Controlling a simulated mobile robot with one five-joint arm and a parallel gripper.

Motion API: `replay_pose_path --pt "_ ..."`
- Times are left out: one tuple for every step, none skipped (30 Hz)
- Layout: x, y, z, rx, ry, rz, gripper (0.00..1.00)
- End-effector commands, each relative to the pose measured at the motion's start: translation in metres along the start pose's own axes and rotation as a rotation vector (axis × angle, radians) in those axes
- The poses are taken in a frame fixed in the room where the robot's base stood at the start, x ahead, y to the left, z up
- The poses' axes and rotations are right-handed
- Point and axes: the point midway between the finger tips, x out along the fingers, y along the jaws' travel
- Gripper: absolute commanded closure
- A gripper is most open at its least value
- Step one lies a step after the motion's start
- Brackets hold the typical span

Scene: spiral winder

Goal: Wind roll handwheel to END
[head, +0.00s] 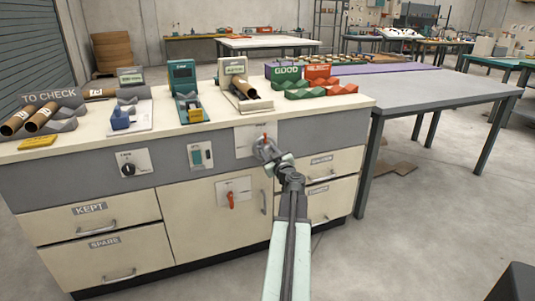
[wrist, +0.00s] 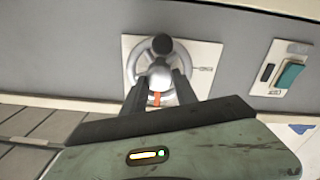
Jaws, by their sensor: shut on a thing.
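The roll handwheel (head: 262,153) is a grey metal wheel on a pale plate on the grey front panel of the bench. In the wrist view the handwheel (wrist: 136,62) shows its rim, a silver hub and a dark round knob (wrist: 163,45). A red-orange mark (wrist: 156,98) shows between the fingers, and a red mark shows at the wheel's top in the head view. My gripper (head: 268,153) is shut on the handwheel; its dark fingers (wrist: 160,80) lie either side of the hub. The exact contact is hard to tell. Small plate lettering (wrist: 205,69) is unreadable.
A green rocker switch (wrist: 290,74) sits beside the wheel plate. A red lever (head: 231,200) is below on the cabinet, and a black dial (head: 128,170) is further left. Drawers with handles (head: 95,223) flank the cabinet.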

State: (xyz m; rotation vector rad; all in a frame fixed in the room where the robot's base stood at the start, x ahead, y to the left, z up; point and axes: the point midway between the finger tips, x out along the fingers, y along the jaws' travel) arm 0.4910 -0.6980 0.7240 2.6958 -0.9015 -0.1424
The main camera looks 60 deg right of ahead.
Motion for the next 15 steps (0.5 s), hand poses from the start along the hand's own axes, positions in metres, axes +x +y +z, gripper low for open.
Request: replay_pose_path --pt "0.0023 -0.0034 -0.0008 0.003 0.004 -0.013 1.00" --pt "0.0029 -0.0031 -0.0007 0.006 0.004 -0.013 1.00" --pt "0.0036 -0.0027 -0.0006 0.011 0.005 -0.014 1.00" --pt "0.0040 -0.0025 -0.0006 0.017 0.005 -0.014 1.00" --pt "0.0043 -0.0023 -0.0006 0.024 0.005 -0.014 1.00" --pt "0.0046 -0.0021 -0.0006 0.037 0.005 -0.015 1.00" --pt "0.0048 -0.0019 -0.0005 0.048 0.005 -0.015 1.00" --pt "0.0049 -0.0018 -0.0005 0.060 0.005 -0.015 1.00" --pt "0.0051 -0.0016 -0.0005 0.081 0.005 -0.015 1.00" --pt "0.0051 -0.0015 -0.0005 0.098 0.005 -0.015 1.00" --pt "0.0052 -0.0014 -0.0005 0.117 0.004 -0.015 1.00" --pt "0.0052 -0.0012 -0.0005 0.145 0.004 -0.015 1.00" --pt "0.0052 -0.0011 -0.0005 0.167 0.004 -0.015 1.00" --pt "0.0053 -0.0009 -0.0004 0.190 0.004 -0.015 1.00" --pt "0.0053 -0.0008 -0.0004 0.224 0.004 -0.015 1.00"
